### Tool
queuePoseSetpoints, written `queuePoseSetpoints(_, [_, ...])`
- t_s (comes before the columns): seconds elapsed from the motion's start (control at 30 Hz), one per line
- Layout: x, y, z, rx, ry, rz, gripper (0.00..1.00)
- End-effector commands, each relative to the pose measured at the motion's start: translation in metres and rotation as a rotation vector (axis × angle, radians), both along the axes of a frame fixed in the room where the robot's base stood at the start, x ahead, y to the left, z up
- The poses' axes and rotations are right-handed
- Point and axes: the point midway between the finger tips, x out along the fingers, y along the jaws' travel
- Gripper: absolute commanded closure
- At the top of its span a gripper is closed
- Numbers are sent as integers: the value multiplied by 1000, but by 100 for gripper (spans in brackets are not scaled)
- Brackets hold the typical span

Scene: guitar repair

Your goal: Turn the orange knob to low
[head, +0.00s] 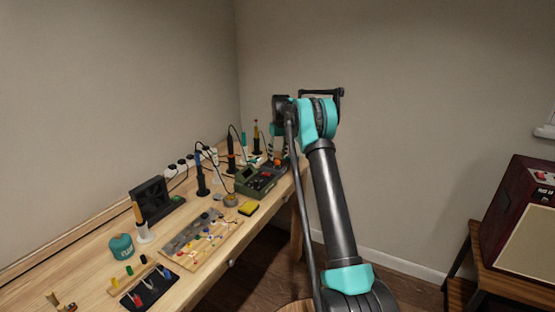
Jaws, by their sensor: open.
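A green boxy station (247,188) with a dark control face stands near the far end of the wooden workbench. A small orange knob (277,161) shows at its far right, close below my gripper. My gripper (273,154) points down over that end of the station and is open. Its fingers are small and partly dark here, so I cannot tell whether they touch the knob. The knob's pointer and any low marking are too small to read.
Soldering irons in stands (202,172), a yellow sponge (248,208), a round tin (231,200) and a circuit board (195,235) crowd the bench. A teal pot (121,246) stands nearer. A red amplifier (520,220) is at right.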

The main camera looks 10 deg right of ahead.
Motion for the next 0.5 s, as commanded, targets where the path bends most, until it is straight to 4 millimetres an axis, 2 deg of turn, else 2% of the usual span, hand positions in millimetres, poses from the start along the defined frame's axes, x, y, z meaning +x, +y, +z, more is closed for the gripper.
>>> queuePoseSetpoints(0.2, [0, 1, -20, 0, 0, 0, 54])
queuePoseSetpoints(0.5, [0, 1, -23, 0, 0, 0, 54])
